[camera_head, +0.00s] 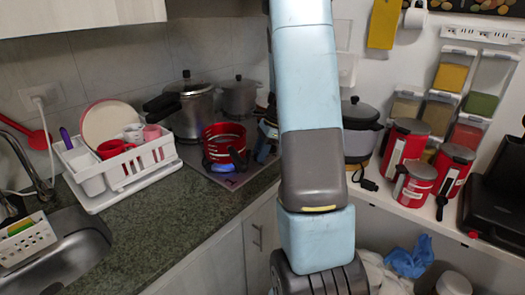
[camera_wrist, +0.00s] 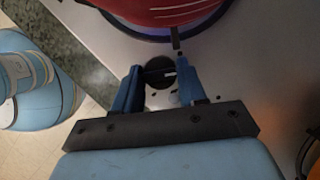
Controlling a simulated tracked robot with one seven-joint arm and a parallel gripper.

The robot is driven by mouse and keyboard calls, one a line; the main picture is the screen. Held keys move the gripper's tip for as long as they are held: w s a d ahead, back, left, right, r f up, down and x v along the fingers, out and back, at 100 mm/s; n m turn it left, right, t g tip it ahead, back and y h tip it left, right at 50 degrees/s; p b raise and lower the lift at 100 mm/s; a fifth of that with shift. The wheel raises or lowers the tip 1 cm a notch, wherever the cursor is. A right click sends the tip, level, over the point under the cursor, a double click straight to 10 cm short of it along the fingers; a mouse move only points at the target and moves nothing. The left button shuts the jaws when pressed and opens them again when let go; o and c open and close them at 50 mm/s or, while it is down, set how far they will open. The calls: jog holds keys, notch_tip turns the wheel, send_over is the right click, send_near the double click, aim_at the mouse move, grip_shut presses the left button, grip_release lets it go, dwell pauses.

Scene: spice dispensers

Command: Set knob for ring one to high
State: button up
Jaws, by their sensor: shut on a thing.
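The stove (camera_head: 235,181) is a grey hotplate on the counter, left of my arm in the head view; its grey top (camera_wrist: 240,70) also fills much of the wrist view. My gripper (camera_wrist: 160,76) reaches over it, with its blue fingers shut on a small dark round knob (camera_wrist: 158,98). The knob is partly hidden by the fingers, and its setting cannot be read. Part of my gripper (camera_head: 268,136) shows beside my arm in the head view. A red pot (camera_head: 224,138) stands on the stove with a blue glow under it; its base (camera_wrist: 165,10) shows in the wrist view.
A white dish rack (camera_head: 128,172) stands left of the stove, near the sink (camera_head: 68,255). Silver pots (camera_head: 190,105) stand behind the stove. Red canisters (camera_head: 403,147) stand on the right shelf. Bare dark counter (camera_head: 150,225) lies in front.

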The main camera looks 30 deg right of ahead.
jog(key=m, duration=0.2)
jog(key=m+t, duration=0.1)
jog(key=shift+w+r, duration=0.2)
jog(key=shift+w, duration=0.05)
jog(key=o, duration=1)
jog(key=shift+f, duration=0.1)
jog(key=shift+o, duration=0.2)
jog(key=shift+s+h, duration=0.1)
jog(key=shift+h, duration=0.2)
jog(key=v, duration=1.3)
jog(key=shift+r, duration=0.25)
jog(key=shift+s+d, duration=0.15)
